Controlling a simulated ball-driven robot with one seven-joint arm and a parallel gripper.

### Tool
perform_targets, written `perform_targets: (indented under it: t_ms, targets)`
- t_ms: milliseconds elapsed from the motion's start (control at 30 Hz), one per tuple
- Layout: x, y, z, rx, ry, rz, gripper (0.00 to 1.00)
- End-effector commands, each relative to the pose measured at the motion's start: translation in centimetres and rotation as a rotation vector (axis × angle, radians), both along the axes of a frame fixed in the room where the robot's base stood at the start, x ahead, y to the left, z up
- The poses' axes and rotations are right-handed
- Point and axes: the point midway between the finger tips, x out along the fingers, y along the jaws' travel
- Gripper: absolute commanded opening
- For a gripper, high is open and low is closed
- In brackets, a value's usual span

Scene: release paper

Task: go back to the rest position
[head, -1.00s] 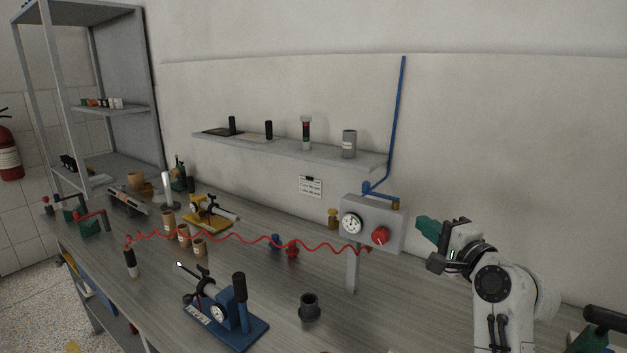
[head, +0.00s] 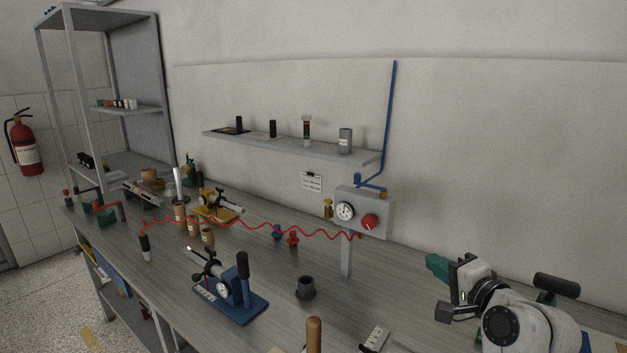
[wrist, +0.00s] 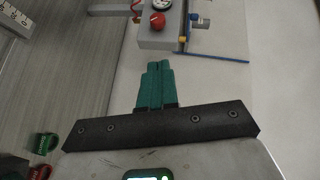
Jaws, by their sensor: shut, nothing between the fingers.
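My gripper (head: 432,265) is at the right side of the head view, in the air over the right part of the bench. Its green fingers point left and are closed together with nothing between them. In the wrist view the green fingers (wrist: 155,84) lie side by side below the grey control box (wrist: 163,27). In the head view that control box (head: 378,211), with a gauge and a red knob, stands to the left of my gripper, apart from it.
The metal bench (head: 262,262) carries a blue press-like device (head: 230,298), a dark cup (head: 306,287) and a yellow device (head: 215,206). A red coiled hose (head: 270,232) spans the middle. A wall shelf (head: 290,148) runs behind. A wooden handle (head: 314,333) rises at the front.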

Motion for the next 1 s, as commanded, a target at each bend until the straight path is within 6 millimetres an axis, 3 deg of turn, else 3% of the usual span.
perform_targets:
  t_ms: [267,367,500,600,700,867,1000]
  targets:
    - [-5.5,0.0,-7.6,-0.300,0.125,0.047,0.00]
    - [-9.0,-0.1,-11.4,-0.459,0.196,0.089,0.00]
    - [-16.4,-0.5,-17.2,-0.735,0.327,0.198,0.00]
    - [-22.0,-0.9,-20.3,-0.913,0.419,0.298,0.00]
    - [-27.4,-1.2,-22.5,-1.059,0.501,0.409,0.00]
    - [-35.4,-1.7,-24.5,-1.236,0.613,0.588,0.00]
    - [-40.4,-2.5,-28.0,-1.182,0.786,0.679,0.00]
